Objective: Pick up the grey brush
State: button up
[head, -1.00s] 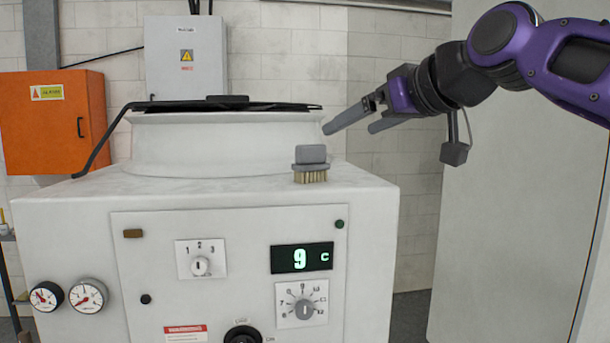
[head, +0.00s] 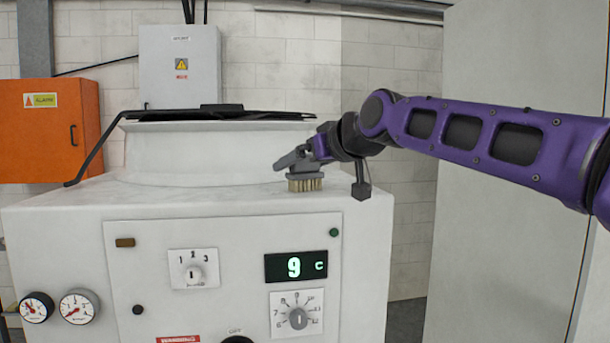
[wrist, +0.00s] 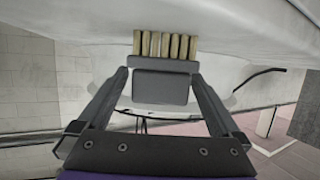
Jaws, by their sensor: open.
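The grey brush (head: 305,182) stands bristles down on the white top of the washer (head: 235,197), near its front right corner. In the head view my gripper (head: 287,162) is at the brush and covers its upper part. In the wrist view the brush's grey handle block (wrist: 160,88) and tan bristles (wrist: 165,44) show ahead. My gripper (wrist: 160,82) is open there, with one finger on each side of the handle. Small gaps show between the fingers and the handle.
A round raised collar (head: 215,152) with a black lid (head: 215,113) stands behind the brush on the washer. The control panel (head: 225,285) is on the front face below. A tall pale cabinet (head: 510,80) stands on the right, behind my arm.

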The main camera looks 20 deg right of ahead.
jog(key=shift+x, duration=1.2)
jog(key=c, duration=1.5)
jog(key=shift+o, duration=0.2)
notch_tip(320, 180, up, 28)
jog(key=p, duration=0.7)
